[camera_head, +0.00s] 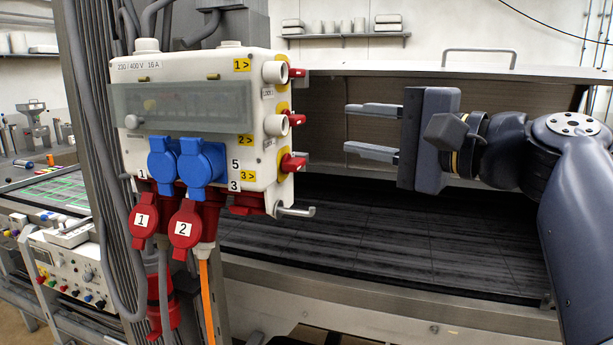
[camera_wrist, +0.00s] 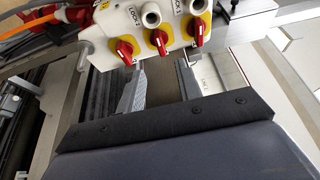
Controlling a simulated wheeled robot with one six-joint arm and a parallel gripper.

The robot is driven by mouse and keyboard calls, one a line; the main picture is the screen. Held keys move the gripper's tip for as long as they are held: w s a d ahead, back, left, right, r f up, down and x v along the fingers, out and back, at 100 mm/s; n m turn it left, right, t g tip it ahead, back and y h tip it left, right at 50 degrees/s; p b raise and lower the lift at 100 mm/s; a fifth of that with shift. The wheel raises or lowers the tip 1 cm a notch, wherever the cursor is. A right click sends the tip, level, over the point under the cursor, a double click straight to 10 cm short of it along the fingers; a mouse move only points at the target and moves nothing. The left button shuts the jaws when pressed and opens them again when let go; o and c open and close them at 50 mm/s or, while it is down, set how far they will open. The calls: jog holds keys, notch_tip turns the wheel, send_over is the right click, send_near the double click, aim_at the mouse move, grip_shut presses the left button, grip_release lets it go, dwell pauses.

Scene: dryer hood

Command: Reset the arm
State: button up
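My gripper (camera_head: 372,128) is in the head view, at the right of the socket box. Its two grey fingers point left and are spread apart with nothing between them. The arm comes in from the right edge. In the wrist view the gripper (camera_wrist: 160,88) shows its fingers apart, pointing toward the side of the box. The white socket box (camera_head: 135,72) carries several red rotary switches (camera_head: 291,163) on its right side. These red switches also show in the wrist view (camera_wrist: 159,40). The fingers look apart from the switches.
The dryer hood (camera_head: 480,72) stands behind the arm, with a dark bed (camera_head: 380,235) under it. Blue sockets (camera_head: 200,163) and red plugs (camera_head: 185,228) with hanging cables are on the box. A metal hook (camera_head: 297,211) sticks out below the switches. A control unit (camera_head: 75,265) stands at lower left.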

aim_at(301, 122)
jog(key=p+x, duration=0.2)
jog(key=x, duration=0.7)
jog(key=shift+w+a+r+p, duration=0.1)
jog(key=shift+w+p, duration=0.05)
jog(key=shift+p, duration=0.15)
